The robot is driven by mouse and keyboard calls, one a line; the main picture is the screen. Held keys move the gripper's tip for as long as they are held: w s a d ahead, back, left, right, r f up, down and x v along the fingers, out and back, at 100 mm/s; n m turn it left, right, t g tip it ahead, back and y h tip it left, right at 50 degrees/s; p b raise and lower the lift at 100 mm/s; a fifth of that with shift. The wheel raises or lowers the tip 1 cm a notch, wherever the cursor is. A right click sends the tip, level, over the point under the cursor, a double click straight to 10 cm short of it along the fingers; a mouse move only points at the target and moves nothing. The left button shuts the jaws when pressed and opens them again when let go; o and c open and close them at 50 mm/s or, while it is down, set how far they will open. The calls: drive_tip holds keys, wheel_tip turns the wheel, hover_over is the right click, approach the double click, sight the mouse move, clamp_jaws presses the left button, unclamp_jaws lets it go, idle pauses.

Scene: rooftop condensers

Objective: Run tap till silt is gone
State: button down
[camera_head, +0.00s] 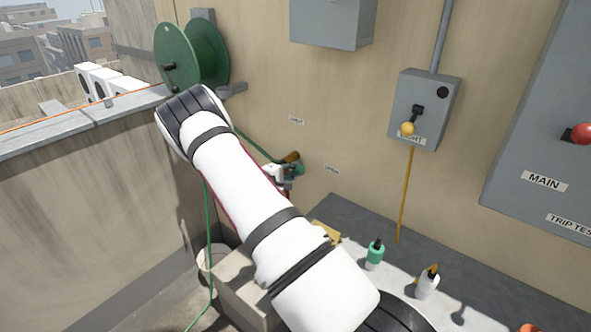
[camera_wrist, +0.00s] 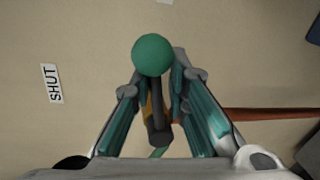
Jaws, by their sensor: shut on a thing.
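The tap's lever (camera_wrist: 157,118), a dark bar with a green ball knob (camera_wrist: 153,55), lies between the fingers of my gripper (camera_wrist: 161,85) in the wrist view. My gripper is shut on it. In the head view my gripper (camera_head: 284,172) is at the wall beside the tap's brown and green parts (camera_head: 291,157), mostly hidden behind my arm. A SHUT label (camera_wrist: 51,84) is left of the fingers in the wrist view. An OPEN label (camera_head: 332,170) is on the wall in the head view. No water or silt can be made out.
A green hose reel (camera_head: 207,55) hangs on the wall, its green hose (camera_head: 208,225) running down past a pale bucket (camera_head: 203,262). A switch box (camera_head: 425,108) and a MAIN panel (camera_head: 540,120) are right. Bottles (camera_head: 375,254) stand on the ledge. My arm hides the middle.

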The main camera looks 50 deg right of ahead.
drive_tip(key=shift+s+d+f+g, duration=0.1)
drive_tip(key=shift+s+d+g, duration=0.2)
drive_tip(key=shift+s, duration=0.25)
drive_tip(key=c, duration=1.3)
unclamp_jaws()
drive_tip(key=shift+w+a, duration=0.15)
drive_tip(key=shift+w, duration=0.05)
drive_tip(key=a+r, duration=0.2)
drive_tip(key=a, duration=0.9)
drive_tip(key=shift+s+a+r, duration=0.15)
drive_tip(key=shift+s+a, duration=0.15)
drive_tip(key=shift+a, duration=0.05)
